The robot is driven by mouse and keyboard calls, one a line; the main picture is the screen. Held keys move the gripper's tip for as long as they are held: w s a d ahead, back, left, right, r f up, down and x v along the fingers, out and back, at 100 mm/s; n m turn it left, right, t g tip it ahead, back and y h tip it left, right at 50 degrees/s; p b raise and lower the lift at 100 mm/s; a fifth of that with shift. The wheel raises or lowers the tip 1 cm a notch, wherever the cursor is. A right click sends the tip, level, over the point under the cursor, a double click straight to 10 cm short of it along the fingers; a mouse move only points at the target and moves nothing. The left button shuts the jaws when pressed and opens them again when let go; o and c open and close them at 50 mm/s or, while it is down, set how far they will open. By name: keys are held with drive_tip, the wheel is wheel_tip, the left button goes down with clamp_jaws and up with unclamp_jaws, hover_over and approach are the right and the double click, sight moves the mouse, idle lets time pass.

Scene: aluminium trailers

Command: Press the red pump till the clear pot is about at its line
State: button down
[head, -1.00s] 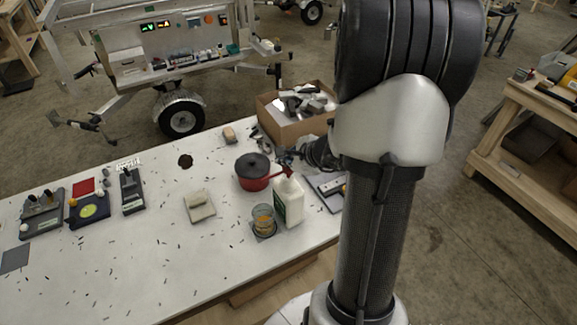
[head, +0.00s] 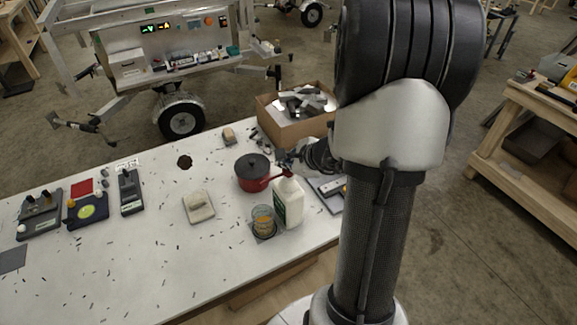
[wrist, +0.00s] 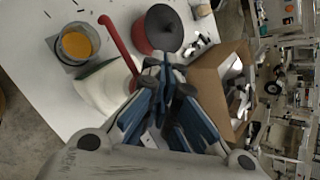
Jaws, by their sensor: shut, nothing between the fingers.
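The white bottle (head: 289,205) stands on the table with the red pump (head: 288,174) on top. In the wrist view the pump's long red spout (wrist: 118,42) runs from beside my fingers. The clear pot (head: 263,216) stands left of the bottle on a dark square pad and holds orange liquid (wrist: 77,43). Its line cannot be made out. My gripper (head: 281,156) is shut and empty, close by the pump head. In the wrist view the fingertips (wrist: 165,65) are just right of the pump head, partly hiding it; contact cannot be told.
A red pan with a black lid (head: 252,170) stands just behind the bottle. A cardboard box (head: 291,131) of metal pieces is behind. A pale block on a pad (head: 198,207) lies to the left. The table's front left (head: 120,270) holds only small dark scraps.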

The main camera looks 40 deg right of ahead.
sight(286, 171)
idle(0.3)
drive_tip(key=shift+r+p, duration=1.15)
drive_tip(key=shift+r, duration=0.25)
drive_tip(key=shift+r, duration=0.1)
wheel_tip(286, 171, up, 5)
drive_tip(key=p, duration=0.3)
drive_tip(key=shift+p, duration=0.35)
